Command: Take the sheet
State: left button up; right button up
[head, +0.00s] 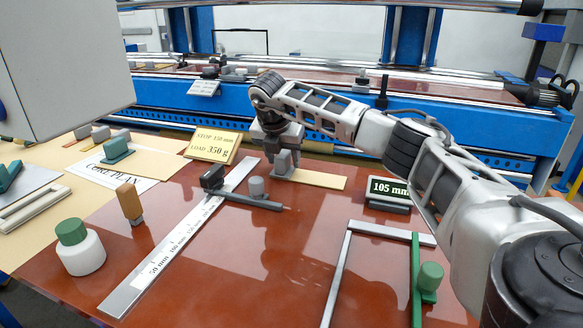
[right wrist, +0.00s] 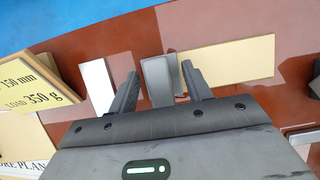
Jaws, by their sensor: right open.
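The thin cream sheet (head: 318,180) lies flat on the red-brown table, with an upright grey grip block (head: 283,163) at its left end. My right gripper (head: 281,146) is directly over this block and points down. In the right wrist view, my open right gripper (right wrist: 160,72) has a finger on each side of the grey block (right wrist: 158,82), with small gaps visible. The cream sheet (right wrist: 235,62) extends to the right from there. Whether the fingers touch the block cannot be told. My left gripper is not in view.
A steel ruler (head: 175,243) with a dark slider and arm lies left of the sheet. The 350 g sign (head: 212,146) stands behind, and the 105 mm display (head: 389,190) stands to the right. A white-and-green jar (head: 80,250) stands front left. The blue machine (head: 330,118) runs behind.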

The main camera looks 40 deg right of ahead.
jog(key=c, duration=1.1)
jog(key=shift+o, duration=0.2)
jog(key=shift+r, duration=0.2)
